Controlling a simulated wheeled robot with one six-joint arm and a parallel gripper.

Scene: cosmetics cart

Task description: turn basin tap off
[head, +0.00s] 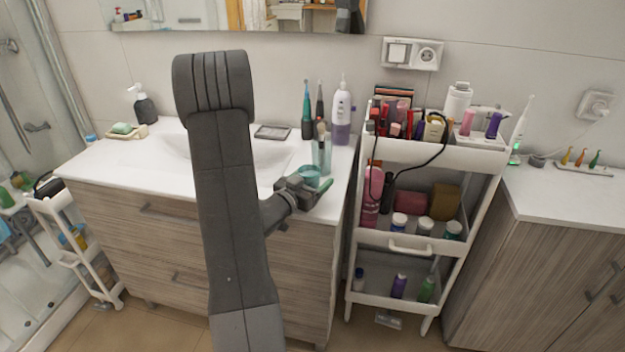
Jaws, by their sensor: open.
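The white basin (268,153) is set in the white counter on the left, and my arm covers its middle. I cannot see the tap; the place behind the basin is hidden by my arm. My gripper (314,188) is at the counter's right front part, right of the basin. It is open, with its fingers beside a small teal jar (308,172). I cannot tell whether they touch it. Nothing shows held between the fingers.
A clear cup with brushes (321,155), a purple-white bottle (341,112) and a dark soap dispenser (144,106) stand on the counter. A white cart (440,152) full of cosmetics is at right. The counter's front left is clear.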

